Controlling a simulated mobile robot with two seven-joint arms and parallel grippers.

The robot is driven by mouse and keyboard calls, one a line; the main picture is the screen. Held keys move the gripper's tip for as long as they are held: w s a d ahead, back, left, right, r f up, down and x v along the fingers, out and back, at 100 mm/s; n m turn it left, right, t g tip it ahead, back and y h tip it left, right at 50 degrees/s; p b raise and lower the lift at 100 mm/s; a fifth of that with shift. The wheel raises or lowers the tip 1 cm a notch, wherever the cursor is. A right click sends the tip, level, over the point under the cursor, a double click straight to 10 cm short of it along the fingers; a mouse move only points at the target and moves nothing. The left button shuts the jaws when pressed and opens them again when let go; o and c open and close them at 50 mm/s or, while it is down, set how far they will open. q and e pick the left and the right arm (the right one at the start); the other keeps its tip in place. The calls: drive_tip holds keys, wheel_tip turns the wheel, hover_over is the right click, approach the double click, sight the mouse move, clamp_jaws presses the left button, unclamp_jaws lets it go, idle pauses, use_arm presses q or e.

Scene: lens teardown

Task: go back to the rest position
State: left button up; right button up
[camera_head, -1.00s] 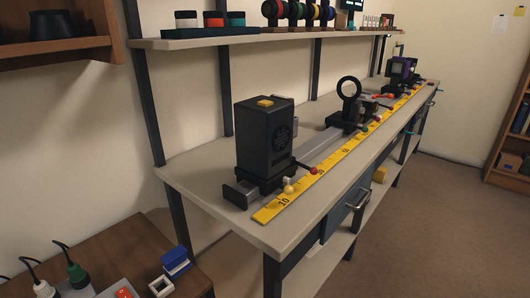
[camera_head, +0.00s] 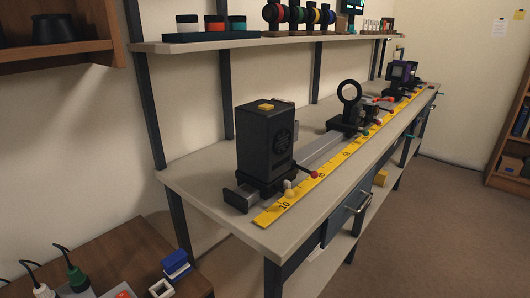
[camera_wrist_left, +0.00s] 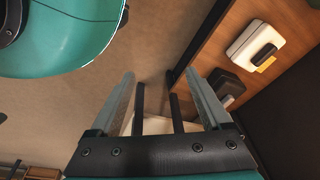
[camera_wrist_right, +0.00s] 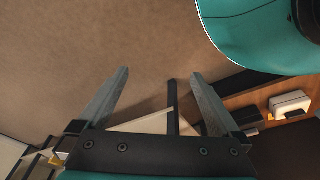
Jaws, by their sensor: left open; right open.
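My left gripper (camera_wrist_left: 157,100) is in the left wrist view, open, with nothing between its fingers. My right gripper (camera_wrist_right: 160,95) is in the right wrist view, also open and empty. Neither gripper shows in the head view. Both point down over the brown floor (camera_wrist_right: 100,50), and dark posts and a pale surface show beyond the fingertips. Both hang clear of the workbench (camera_head: 210,187) as far as these views show. A teal rounded part of my own body shows at the top of each wrist view.
The bench carries a black lamp housing (camera_head: 264,145), a ring holder (camera_head: 348,100) and a yellow ruler (camera_head: 330,165). A wooden side table (camera_head: 125,255) stands at lower left. The floor right of the bench (camera_head: 440,220) is clear.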

use_arm(q)
drive_tip(key=s+a+r+g+p, duration=0.1)
drive_tip(key=s+r+p, duration=1.1)
drive_tip(key=p, duration=0.9)
drive_tip(key=s, duration=0.2)
drive_tip(key=shift+s+a+p, duration=0.3)
drive_tip(key=shift+p, duration=0.05)
use_arm(e)
drive_tip(key=s+d+r+g, duration=0.1)
drive_tip(key=s+r, duration=1)
drive_tip(key=s, duration=0.3)
drive_tip(key=shift+s+d+r, duration=0.35)
drive_tip(key=shift+s, duration=0.05)
